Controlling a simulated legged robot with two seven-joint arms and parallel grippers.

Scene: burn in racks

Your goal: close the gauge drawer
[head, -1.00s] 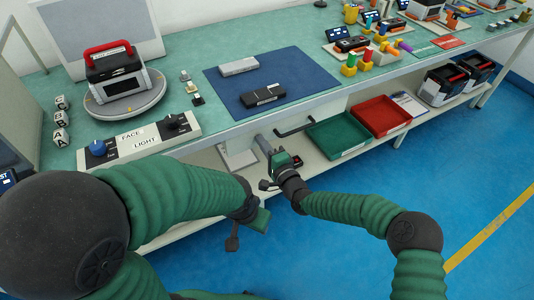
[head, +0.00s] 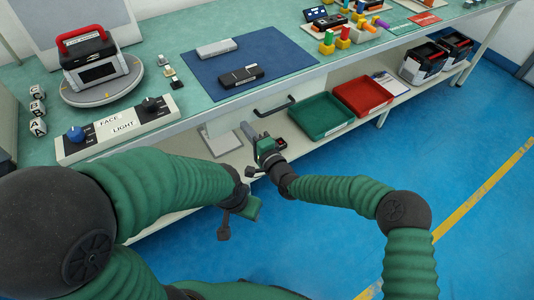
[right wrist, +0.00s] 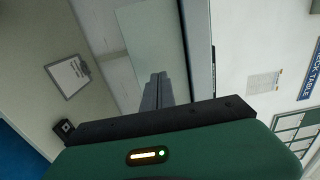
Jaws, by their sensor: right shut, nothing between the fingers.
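The gauge drawer's pale front (head: 300,90) is under the bench top, below the blue mat, with a dark bar handle (head: 274,107). I cannot tell how far the drawer stands out. My right gripper (head: 248,130) is shut and empty, below and left of the handle and apart from it in the head view. Its closed fingers (right wrist: 157,88) show in the right wrist view, pointing toward pale panels. My left gripper (head: 238,212) hangs low in front of the lower shelf; its jaw state is unclear.
A green tray (head: 322,134) and a red tray (head: 389,97) stand on the lower shelf right of my right gripper. A FACE LIGHT switch box (head: 117,124) lies along the bench's front edge. The blue floor at right is clear.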

